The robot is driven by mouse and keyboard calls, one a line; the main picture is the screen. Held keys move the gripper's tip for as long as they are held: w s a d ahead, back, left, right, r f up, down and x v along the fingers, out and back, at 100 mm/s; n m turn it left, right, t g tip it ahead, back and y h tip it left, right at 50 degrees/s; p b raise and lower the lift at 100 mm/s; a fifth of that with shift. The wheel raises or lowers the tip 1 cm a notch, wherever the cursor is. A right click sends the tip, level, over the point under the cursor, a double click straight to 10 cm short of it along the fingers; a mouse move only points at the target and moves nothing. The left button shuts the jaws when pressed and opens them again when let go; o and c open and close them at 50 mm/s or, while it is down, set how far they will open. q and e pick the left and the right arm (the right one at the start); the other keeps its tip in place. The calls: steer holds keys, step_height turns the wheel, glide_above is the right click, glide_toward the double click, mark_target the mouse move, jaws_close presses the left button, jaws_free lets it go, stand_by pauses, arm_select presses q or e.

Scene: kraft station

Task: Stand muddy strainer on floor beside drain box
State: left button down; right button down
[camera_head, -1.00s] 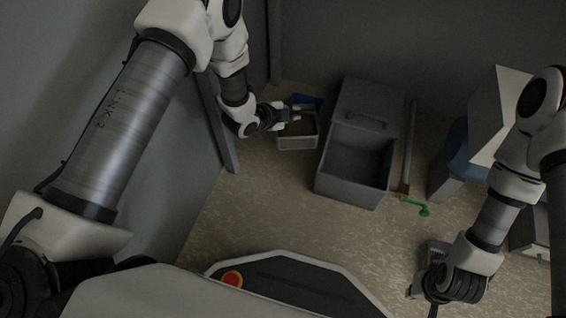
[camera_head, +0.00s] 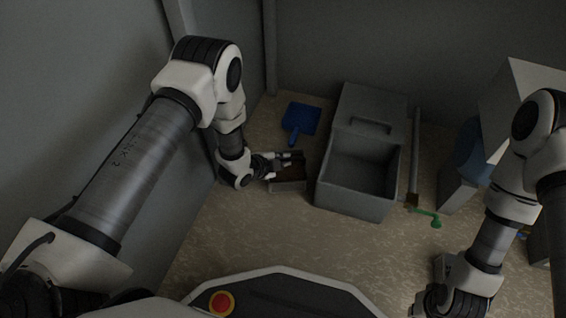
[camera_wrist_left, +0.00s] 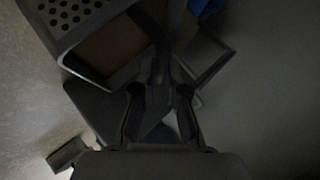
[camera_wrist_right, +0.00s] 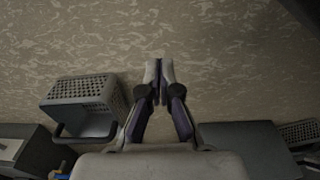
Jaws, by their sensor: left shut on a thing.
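The muddy strainer (camera_head: 288,187), a grey holder with brown mud inside, is left of the drain box in the head view. Its perforated wall (camera_wrist_left: 75,15) and brown inside show at the upper left of the left wrist view. My left gripper (camera_head: 287,158) is shut on its rim or handle; the fingers hide the exact grip. I cannot tell whether the strainer touches the floor. The grey drain box (camera_head: 352,197) stands with its top open, close to the strainer's right. My right gripper (camera_wrist_right: 159,72) is shut and empty, away at the lower right of the head view.
A blue dustpan (camera_head: 300,117) lies on the floor behind the strainer. A green handled thing (camera_head: 428,213) and an upright pipe (camera_head: 415,150) are right of the box. A grey perforated basket (camera_wrist_right: 85,90) is near my right gripper. The floor in front of the box is clear.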

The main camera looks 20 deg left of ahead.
arm_select(q)
steer(key=c, duration=1.2)
jaws_free()
steer(key=p+v, duration=0.8)
steer(key=v, duration=0.4)
steer(key=s+a+n+g+y, duration=0.2)
steer(key=s+n+g, duration=0.2)
steer(key=s+n, duration=0.4)
steer(key=s+a+n+g+y, duration=0.2)
steer(key=s+n+g, duration=0.3)
steer(key=s, duration=1.2)
steer(key=n+y, duration=0.1)
steer(key=n, duration=0.3)
steer(key=shift+s+a+g, duration=0.25)
steer(key=shift+s+g, duration=0.05)
steer(key=shift+s, duration=0.1)
